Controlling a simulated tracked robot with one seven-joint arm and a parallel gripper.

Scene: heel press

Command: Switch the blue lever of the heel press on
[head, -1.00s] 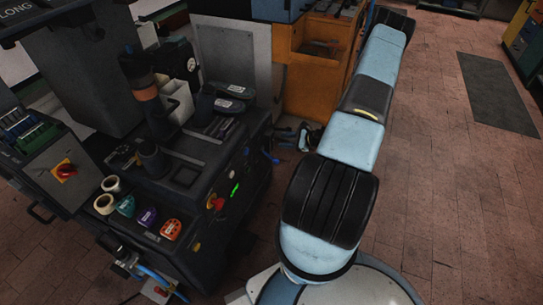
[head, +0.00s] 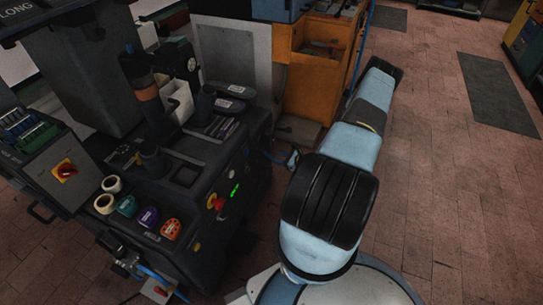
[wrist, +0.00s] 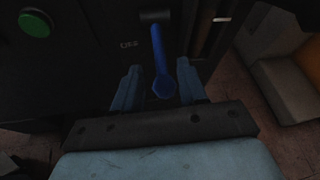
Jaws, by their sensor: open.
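The blue lever (wrist: 157,48) sticks out from the dark front of the heel press (head: 190,215). In the wrist view it hangs from a dark mount, its rounded end towards me. My gripper (wrist: 159,72) is open, with one finger on each side of the lever and visible gaps between. In the head view the lever (head: 275,158) is small at the press's right side, and my gripper (head: 287,160) is right beside it, partly hidden by my arm. Whether the fingers touch the lever does not show.
A green button (wrist: 34,23) is on the panel left of the lever. An orange cabinet (head: 305,95) stands behind.

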